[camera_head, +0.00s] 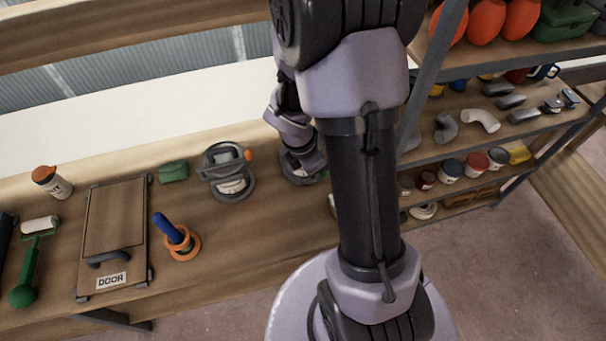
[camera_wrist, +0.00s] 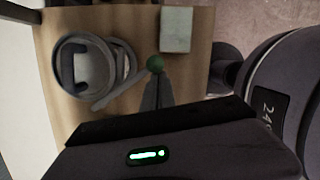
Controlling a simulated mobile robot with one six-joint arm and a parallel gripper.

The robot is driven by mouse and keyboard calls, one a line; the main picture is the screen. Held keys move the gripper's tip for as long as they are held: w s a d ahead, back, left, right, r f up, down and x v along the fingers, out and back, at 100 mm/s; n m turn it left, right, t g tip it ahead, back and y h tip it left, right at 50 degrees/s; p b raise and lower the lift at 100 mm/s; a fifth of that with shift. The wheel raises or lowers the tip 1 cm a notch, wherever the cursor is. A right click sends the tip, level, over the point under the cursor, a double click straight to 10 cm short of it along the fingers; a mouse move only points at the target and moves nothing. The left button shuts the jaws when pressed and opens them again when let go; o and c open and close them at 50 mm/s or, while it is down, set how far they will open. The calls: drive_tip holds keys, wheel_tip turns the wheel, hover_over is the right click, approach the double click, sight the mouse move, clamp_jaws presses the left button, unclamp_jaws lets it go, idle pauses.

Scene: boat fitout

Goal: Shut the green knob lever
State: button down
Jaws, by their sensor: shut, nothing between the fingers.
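In the wrist view the green knob (camera_wrist: 155,63) sits at the end of a grey lever (camera_wrist: 123,88), which slants up and right beside a round grey fitting (camera_wrist: 72,92). My gripper (camera_wrist: 157,78) is shut and empty, with its fingertips just below the knob in the picture. I cannot tell whether they touch it. In the head view my arm covers the green knob and my fingers. Part of a grey round base (camera_head: 312,180) shows beneath my wrist.
A similar grey fitting with an orange knob (camera_head: 249,155) stands left of my wrist on the bench. A pale block (camera_wrist: 175,30) lies near the green knob. A door panel (camera_head: 115,217), blue-handled item (camera_head: 167,227) and green roller (camera_head: 30,262) lie farther left. Loaded shelves (camera_head: 450,134) stand right.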

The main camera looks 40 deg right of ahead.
drive_tip(key=w+d+n+t+p, duration=0.2)
drive_tip(key=w+d+n+p, duration=0.4)
drive_tip(key=d+n+p, duration=0.3)
drive_tip(key=shift+d+n+y+p, duration=0.35)
drive_tip(key=shift+n+y+p, duration=0.05)
drive_tip(key=shift+p, duration=0.6)
